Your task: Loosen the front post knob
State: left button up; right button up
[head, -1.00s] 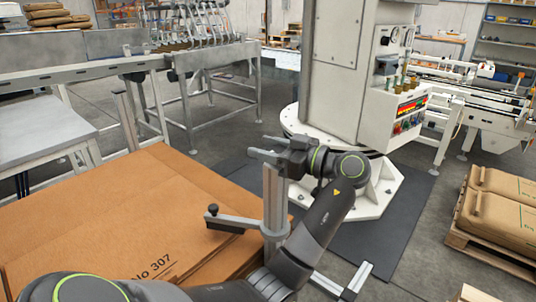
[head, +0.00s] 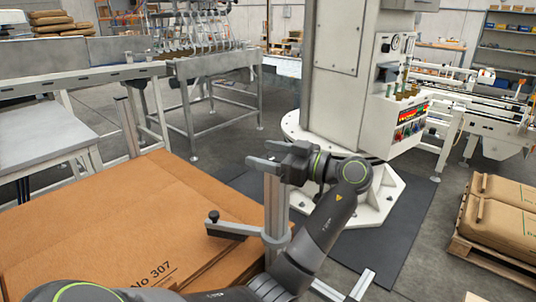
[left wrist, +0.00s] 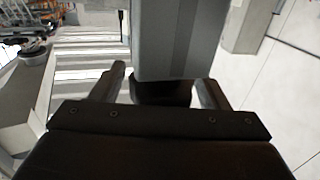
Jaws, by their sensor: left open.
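A grey upright post (head: 276,205) stands beside the cardboard-covered stack at centre. A collar on it carries a dark horizontal bar (head: 232,230) that reaches left over the cardboard, with a small black knob (head: 213,216) upright at its far end. My left gripper (head: 260,153) is open at the post's top, its fingers pointing left. In the left wrist view the open fingers (left wrist: 163,80) lie either side of a grey block (left wrist: 165,40) with a dark piece (left wrist: 160,90) under it. I cannot tell whether they touch. My right gripper is not in view.
The cardboard stack (head: 90,225) marked No 307 fills the lower left. A white machine column (head: 345,80) on a round base stands behind my left arm. Sacks on a pallet (head: 500,215) are at right.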

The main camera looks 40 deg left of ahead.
pick_arm(q)
jog(key=w+d+b, duration=0.2)
jog(key=d+b, duration=0.1)
jog(key=d, duration=0.9)
jog(key=shift+s+a, duration=0.1)
